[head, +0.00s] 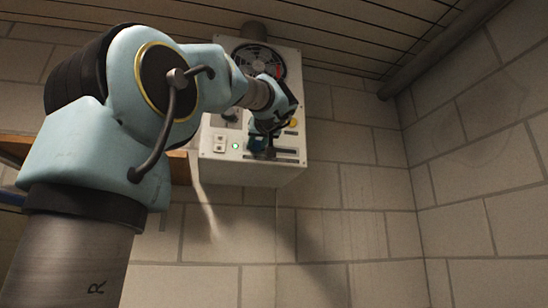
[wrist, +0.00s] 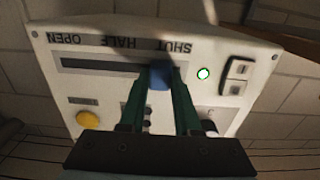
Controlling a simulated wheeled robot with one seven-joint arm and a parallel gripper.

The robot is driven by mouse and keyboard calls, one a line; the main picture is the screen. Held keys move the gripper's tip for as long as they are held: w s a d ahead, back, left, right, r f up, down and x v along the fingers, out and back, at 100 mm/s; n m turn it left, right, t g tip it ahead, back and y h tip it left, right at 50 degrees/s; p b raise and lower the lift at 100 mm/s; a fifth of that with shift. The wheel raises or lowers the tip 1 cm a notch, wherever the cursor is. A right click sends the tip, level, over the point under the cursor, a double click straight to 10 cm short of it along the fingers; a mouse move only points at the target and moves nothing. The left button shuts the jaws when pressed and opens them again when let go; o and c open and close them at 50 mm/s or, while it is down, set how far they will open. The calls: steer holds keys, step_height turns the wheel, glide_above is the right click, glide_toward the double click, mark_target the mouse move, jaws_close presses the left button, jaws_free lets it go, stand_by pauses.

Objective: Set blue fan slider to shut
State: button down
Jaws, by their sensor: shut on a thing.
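The blue fan slider (wrist: 160,76) sits in a dark slot (wrist: 95,66) on a white control panel (head: 222,145). In the wrist view the lettering is upside down, with OPEN at left, HALF in the middle and SHUT at right. The slider is at the SHUT side of the slot, just below that word in the picture. My gripper (wrist: 159,88) is shut on the slider, with one green finger on each side. In the head view my gripper (head: 262,143) is at the panel's lower part and mostly hides the slider.
A lit green lamp (wrist: 204,74) and a switch plate (wrist: 237,76) are beside the slot. A yellow button (wrist: 88,119) and other controls lie close to my gripper. A round fan (head: 258,62) is higher on the panel. The brick wall at right is clear.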

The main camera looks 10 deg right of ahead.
steer(key=shift+s+a, duration=0.1)
steer(key=shift+a, duration=0.7)
steer(key=c, duration=0.6)
jaws_free()
steer(key=shift+s, duration=0.1)
steer(key=s+d+b, duration=0.1)
steer(key=s+b, duration=0.4)
steer(key=s, duration=0.5)
steer(key=shift+s+d+b, duration=0.15)
steer(key=shift+s+b, duration=0.15)
